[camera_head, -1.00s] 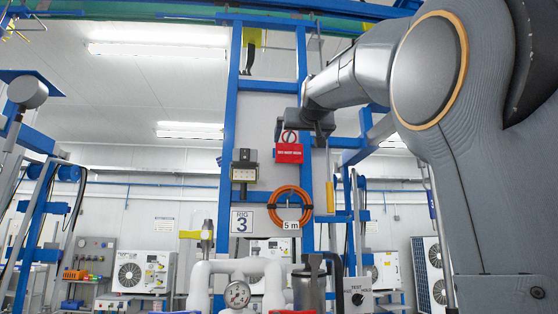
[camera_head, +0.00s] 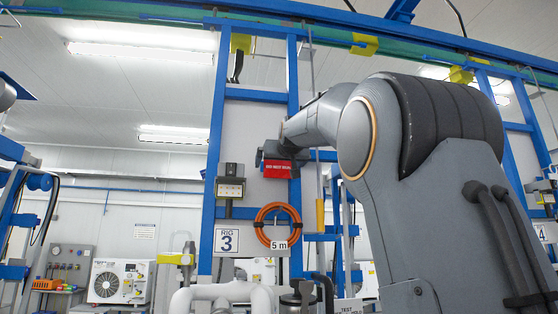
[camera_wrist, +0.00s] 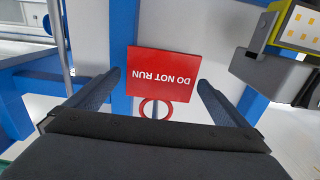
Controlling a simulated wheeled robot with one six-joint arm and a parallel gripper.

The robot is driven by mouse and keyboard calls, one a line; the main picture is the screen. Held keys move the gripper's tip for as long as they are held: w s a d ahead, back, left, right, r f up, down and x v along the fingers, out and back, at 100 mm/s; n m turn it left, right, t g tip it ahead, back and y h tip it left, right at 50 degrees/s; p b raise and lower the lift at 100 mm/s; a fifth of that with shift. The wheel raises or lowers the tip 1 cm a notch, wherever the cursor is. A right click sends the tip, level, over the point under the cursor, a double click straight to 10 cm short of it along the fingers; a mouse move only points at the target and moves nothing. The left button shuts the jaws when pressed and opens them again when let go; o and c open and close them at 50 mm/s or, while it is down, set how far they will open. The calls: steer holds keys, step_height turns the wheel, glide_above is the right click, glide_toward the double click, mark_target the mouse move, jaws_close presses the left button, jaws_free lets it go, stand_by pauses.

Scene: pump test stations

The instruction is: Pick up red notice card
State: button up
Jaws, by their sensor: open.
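The red notice card (camera_head: 276,168) hangs upright on the grey panel of the rig 3 frame. In the wrist view the card (camera_wrist: 163,75) appears upside down, with white "DO NOT RUN" lettering. A red ring symbol (camera_wrist: 155,109) shows at its top edge, on the gripper side. My gripper (camera_wrist: 159,80) is open, with one finger on each side of the card in that view and gaps between. In the head view my gripper (camera_head: 272,151) is in front of the card's top and hides the ring symbol. I cannot tell how far the fingers are from the panel.
A lamp box (camera_head: 231,188) is mounted left of the card; its metal body (camera_wrist: 275,70) is close to the right finger in the wrist view. An orange hose coil (camera_head: 278,226) hangs below. Blue frame posts (camera_head: 214,150) flank the panel. White pipes (camera_head: 222,296) stand below.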

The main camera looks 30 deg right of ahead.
steer(key=shift+w+d, duration=0.1)
steer(key=shift+w, duration=0.35)
steer(key=c, duration=1.2)
steer(key=shift+o, duration=0.2)
steer(key=shift+r, duration=0.1)
